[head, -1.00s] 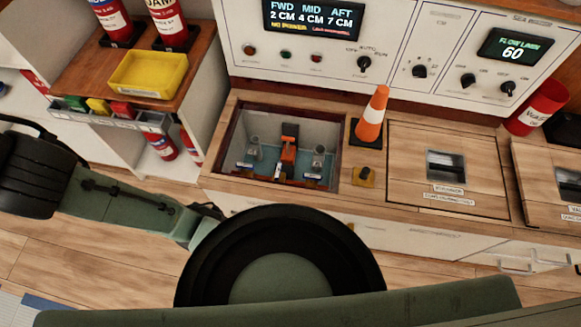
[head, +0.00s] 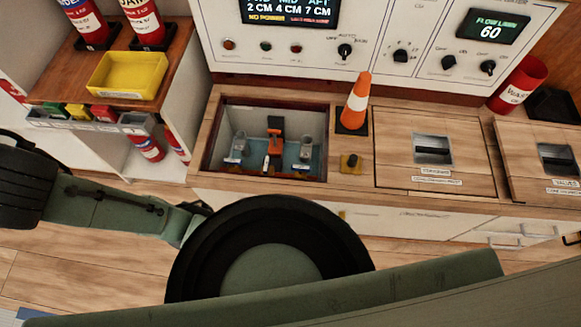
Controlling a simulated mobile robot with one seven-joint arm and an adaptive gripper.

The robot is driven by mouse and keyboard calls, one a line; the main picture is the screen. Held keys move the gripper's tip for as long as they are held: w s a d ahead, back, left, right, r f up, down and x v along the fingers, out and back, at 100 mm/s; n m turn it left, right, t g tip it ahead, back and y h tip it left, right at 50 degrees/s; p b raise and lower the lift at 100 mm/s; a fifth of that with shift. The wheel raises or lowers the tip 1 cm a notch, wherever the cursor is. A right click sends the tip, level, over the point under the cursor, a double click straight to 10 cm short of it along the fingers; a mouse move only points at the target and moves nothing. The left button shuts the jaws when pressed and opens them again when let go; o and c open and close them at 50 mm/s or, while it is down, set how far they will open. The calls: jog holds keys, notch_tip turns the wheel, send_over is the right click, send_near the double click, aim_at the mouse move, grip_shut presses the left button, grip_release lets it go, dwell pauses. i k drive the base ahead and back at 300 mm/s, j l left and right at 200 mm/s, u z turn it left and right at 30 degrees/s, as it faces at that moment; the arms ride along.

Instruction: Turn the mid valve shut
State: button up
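An open well (head: 213,172) is sunk in the wooden counter, with blue at its bottom. Small fittings stand inside it. An orange and dark upright part (head: 275,126) is in the middle, with a small orange and white piece (head: 271,162) in front. Grey cylinders stand at left (head: 240,143) and right (head: 306,146), each with a pale piece in front. No label marks a mid valve, and I cannot tell a valve handle's position at this size. My gripper is not in view; only green and black parts of my body show.
An orange cone (head: 356,103) and a small yellow block with a dark knob (head: 351,163) stand right of the well. Closed hatches (head: 395,150) lie farther right. A control panel (head: 375,20) rises behind. A yellow bin (head: 127,75) sits on the left shelf.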

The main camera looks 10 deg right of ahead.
aim_at(267, 161)
jog(key=l+z, duration=0.35)
jog(key=l, duration=0.15)
jog(key=i+l+z, duration=0.15)
jog(key=l+z, duration=0.2)
jog(key=l, duration=0.15)
